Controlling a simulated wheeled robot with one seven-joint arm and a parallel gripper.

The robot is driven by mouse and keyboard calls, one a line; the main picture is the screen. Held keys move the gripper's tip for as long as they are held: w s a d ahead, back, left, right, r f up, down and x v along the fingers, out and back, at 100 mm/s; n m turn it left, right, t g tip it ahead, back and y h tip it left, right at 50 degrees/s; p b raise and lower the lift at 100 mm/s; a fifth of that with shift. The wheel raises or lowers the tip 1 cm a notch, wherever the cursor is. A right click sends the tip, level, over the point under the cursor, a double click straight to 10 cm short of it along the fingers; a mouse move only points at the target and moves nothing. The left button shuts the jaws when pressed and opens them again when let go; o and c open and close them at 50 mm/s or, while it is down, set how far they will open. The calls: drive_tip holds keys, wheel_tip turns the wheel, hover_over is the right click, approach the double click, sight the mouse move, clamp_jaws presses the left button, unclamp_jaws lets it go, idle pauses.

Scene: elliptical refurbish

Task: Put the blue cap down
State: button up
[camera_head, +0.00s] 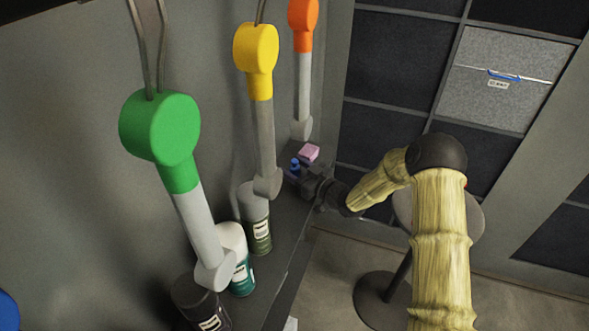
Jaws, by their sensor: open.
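The blue cap (295,164) is a small blue piece on the dark shelf, at the far end by the wall. My gripper (303,178) is at the shelf's far end, right beside the blue cap and in front of it in this view. Its jaws are open, though the fingers are small and dark here. I cannot tell whether they touch the cap. The cap's lower part is partly hidden by the gripper.
A pink block (309,152) lies just behind the cap. Bottles (257,223) stand on the narrow shelf (284,235) nearer me. A round stool (381,298) stands right of the shelf.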

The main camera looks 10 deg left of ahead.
drive_tip(key=c, duration=1.1)
drive_tip(key=shift+d, duration=0.1)
